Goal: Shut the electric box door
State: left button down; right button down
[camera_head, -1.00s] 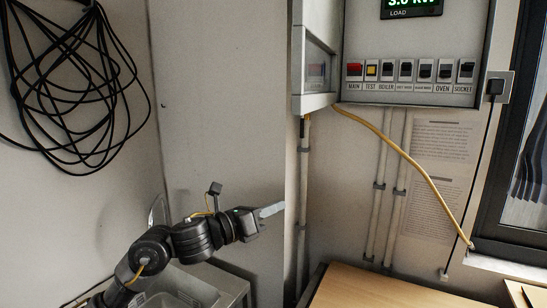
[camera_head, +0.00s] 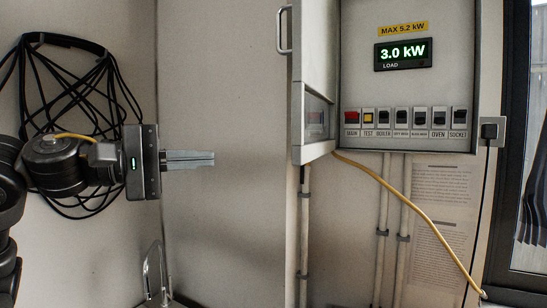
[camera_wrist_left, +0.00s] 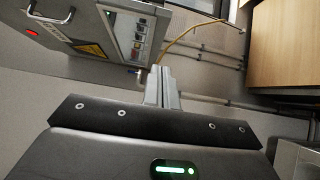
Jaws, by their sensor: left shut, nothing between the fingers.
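The electric box (camera_head: 408,84) is on the wall at the right of the head view, with a lit 3.0 kW display and a row of labelled switches. Its door (camera_head: 312,75) stands open on the left side, swung out toward me, with a metal handle (camera_head: 283,30) on its left face. The door also shows at the upper left of the left wrist view (camera_wrist_left: 80,22). My left gripper (camera_head: 213,159) is shut and empty, pointing right, left of the door and a little lower, apart from it. My right gripper is out of view.
A yellow cable (camera_head: 400,200) runs from under the box down to the right. Grey conduits (camera_head: 382,230) run down the wall. A black cable coil (camera_head: 75,60) hangs behind my left arm. A wooden surface (camera_wrist_left: 285,45) shows in the left wrist view.

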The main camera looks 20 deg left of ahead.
pick_arm(q)
jog(key=s+d+p+x, duration=0.2)
jog(key=p+x, duration=0.4)
jog(key=x, duration=0.6)
jog(key=shift+w+d, duration=0.2)
